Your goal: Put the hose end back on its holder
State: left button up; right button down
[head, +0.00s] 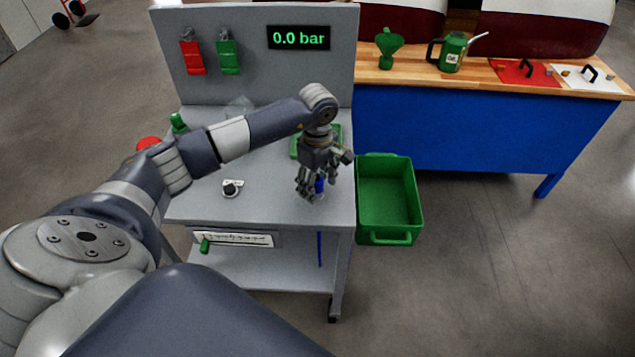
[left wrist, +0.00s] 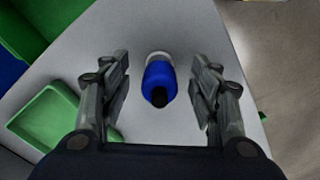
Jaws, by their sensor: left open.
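The blue piece with a black tip that looks like the hose end (left wrist: 160,82) shows in the left wrist view, with a pale collar at its far end. In the head view only a bit of it (head: 320,185) shows behind my fingers, near the right edge of the grey cart top. A blue hose length (head: 320,248) hangs below the top. My left gripper (head: 311,192) is open, its fingers (left wrist: 161,66) on either side of the hose end, with gaps on both sides. I cannot make out the holder clearly. My right gripper is out of view.
The grey cart (head: 275,205) carries a black knob (head: 231,188) and a green tray (left wrist: 45,118). Its back panel has a "0.0 bar" display (head: 299,38) and red (head: 191,58) and green (head: 228,58) hanging pieces. A green bin (head: 388,239) is right of it, before a blue workbench (head: 450,130).

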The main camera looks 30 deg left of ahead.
aim_at(318, 180)
pick_arm(q)
jog(key=shift+r, duration=0.15)
jog(key=shift+r+p, duration=1.85)
jog(key=shift+r, duration=1.6)
